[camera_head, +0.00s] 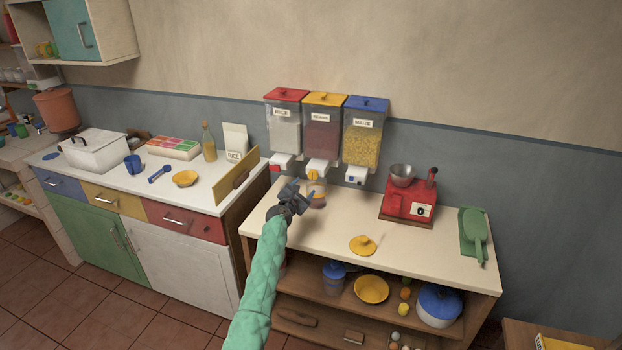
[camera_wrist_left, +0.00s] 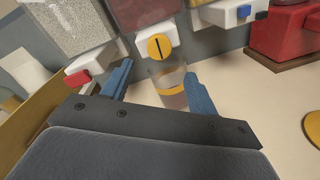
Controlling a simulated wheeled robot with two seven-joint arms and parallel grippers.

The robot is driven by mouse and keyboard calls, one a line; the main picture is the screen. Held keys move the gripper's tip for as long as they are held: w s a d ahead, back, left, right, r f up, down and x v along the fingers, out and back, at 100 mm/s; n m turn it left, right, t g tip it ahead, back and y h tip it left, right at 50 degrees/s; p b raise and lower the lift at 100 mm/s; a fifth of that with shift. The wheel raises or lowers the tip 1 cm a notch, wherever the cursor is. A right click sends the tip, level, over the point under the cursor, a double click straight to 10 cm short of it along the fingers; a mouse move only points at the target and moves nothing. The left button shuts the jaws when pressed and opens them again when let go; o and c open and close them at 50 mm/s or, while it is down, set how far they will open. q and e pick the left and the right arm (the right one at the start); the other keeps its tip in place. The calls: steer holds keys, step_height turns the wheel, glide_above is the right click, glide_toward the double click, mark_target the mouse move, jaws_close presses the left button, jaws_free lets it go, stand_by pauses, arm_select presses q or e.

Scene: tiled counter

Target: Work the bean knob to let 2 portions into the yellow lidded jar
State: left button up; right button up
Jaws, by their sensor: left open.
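The beans dispenser (camera_head: 322,133) has a yellow top and hangs in the middle of three on the wall. Its round yellow knob (camera_head: 313,175) sits on the white spout; in the left wrist view the knob (camera_wrist_left: 155,47) shows a dark, near-upright slot. A clear jar with a yellow band (camera_head: 318,193) stands below this spout, partly hidden by my gripper; it also shows in the left wrist view (camera_wrist_left: 170,92). A yellow lid (camera_head: 362,246) lies apart on the counter. My left gripper (camera_head: 301,196) is open, fingers spread before the jar and below the knob. My right gripper is out of view.
The rice dispenser (camera_head: 285,128) and maize dispenser (camera_head: 364,137) flank the beans. The front counter is mostly clear.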

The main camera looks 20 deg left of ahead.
mark_target(312, 176)
arm_select(q)
steer(key=w+n, duration=0.2)
steer(key=w+n+b, duration=0.1)
steer(key=w+n, duration=0.1)
steer(key=n, duration=0.1)
steer(key=w+n, duration=0.2)
steer(key=shift+w+d+r+n, duration=0.2)
steer(key=shift+d+n, duration=0.1)
steer(key=shift+n, duration=0.1)
steer(key=shift+w+d+b, duration=0.1)
steer(key=shift+w+b, duration=0.25)
steer(key=shift+w, duration=0.3)
steer(key=c, duration=0.8)
steer(key=shift+c, duration=0.9)
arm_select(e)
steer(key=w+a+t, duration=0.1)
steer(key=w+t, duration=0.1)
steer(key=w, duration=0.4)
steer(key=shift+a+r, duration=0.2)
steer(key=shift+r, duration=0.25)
arm_select(q)
steer(key=shift+m, duration=0.3)
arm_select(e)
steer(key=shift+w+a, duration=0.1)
